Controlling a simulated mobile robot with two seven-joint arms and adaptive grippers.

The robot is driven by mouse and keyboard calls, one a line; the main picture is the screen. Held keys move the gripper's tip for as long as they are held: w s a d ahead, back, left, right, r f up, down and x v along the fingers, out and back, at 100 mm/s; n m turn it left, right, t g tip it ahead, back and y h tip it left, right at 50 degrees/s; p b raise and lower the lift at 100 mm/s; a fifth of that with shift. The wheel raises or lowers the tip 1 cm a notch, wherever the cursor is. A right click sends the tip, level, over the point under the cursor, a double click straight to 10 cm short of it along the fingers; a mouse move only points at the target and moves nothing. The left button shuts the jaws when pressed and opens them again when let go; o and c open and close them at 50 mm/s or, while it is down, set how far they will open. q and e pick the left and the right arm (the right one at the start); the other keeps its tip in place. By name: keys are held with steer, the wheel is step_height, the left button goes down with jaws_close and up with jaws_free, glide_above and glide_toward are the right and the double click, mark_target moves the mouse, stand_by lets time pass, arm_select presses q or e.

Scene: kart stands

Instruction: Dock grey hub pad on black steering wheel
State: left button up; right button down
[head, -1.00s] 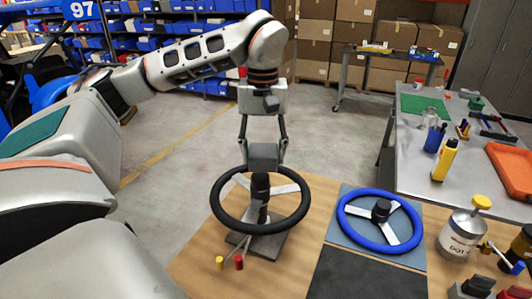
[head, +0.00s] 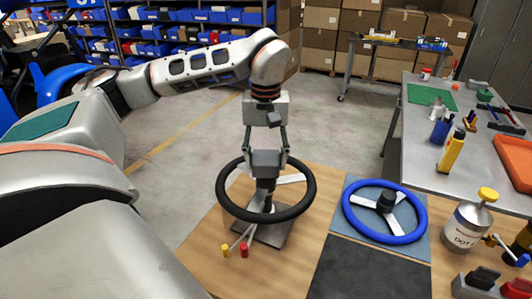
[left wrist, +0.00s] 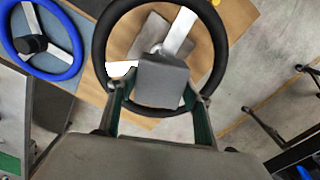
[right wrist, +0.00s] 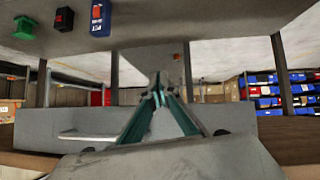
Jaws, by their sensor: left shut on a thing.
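The black steering wheel (head: 309,201) stands on a stand with a grey base plate (head: 272,235), its pale spokes partly covered. My left gripper (head: 267,155) is shut on the grey hub pad (head: 266,164), a blocky dark grey piece above the wheel's middle. A dark post shows below the pad; whether they touch I cannot tell. In the left wrist view the hub pad (left wrist: 162,80) sits between the fingers and covers the wheel's centre; the black wheel's rim (left wrist: 101,45) curves around it. My right gripper (right wrist: 159,97) shows only in the right wrist view, its fingertips together with nothing seen between them.
A blue steering wheel (head: 350,222) lies on a blue-grey mat to the right, behind a dark mat (head: 365,272). A yellow-topped can (head: 465,228) stands at far right. Yellow and red knobs (head: 244,250) stick up before the base plate. A grey metal table (head: 410,130) stands behind right.

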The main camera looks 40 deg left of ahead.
mark_target(266, 157)
arm_select(q)
steer(key=shift+f, duration=0.7)
stand_by(1.4)
steer(key=o, duration=0.8)
steer(key=shift+r, duration=5.6)
